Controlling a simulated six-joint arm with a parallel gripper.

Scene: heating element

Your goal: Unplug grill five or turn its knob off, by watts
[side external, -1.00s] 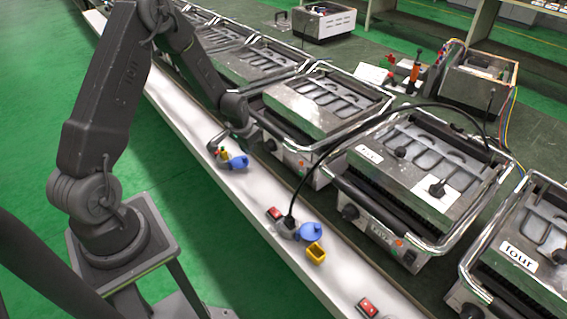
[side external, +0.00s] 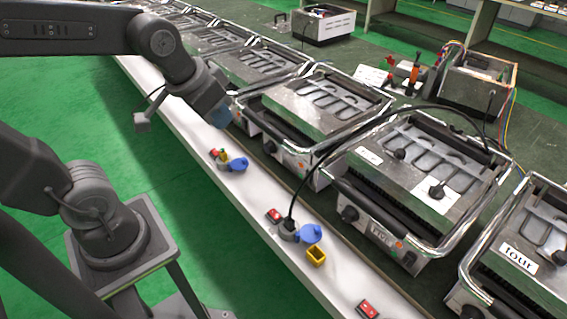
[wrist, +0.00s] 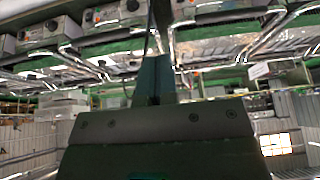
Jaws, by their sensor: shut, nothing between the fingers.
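The grill in the middle right of the side view (side external: 445,213) has a front label that seems to read "five"; the lettering is small. It has dark knobs at the front left (side external: 349,214) and front right (side external: 409,259). A black plug (side external: 289,223) sits in a grey socket with a blue cap (side external: 310,234) on the white ledge. A black cable (side external: 330,150) rises from it and arcs over the grill. My gripper (side external: 221,115) is shut and empty, above the ledge and well left of the plug. Its closed fingers show in the wrist view (wrist: 153,80).
A grill labelled "four" (side external: 519,258) stands at the right; several more grills stand at upper left.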

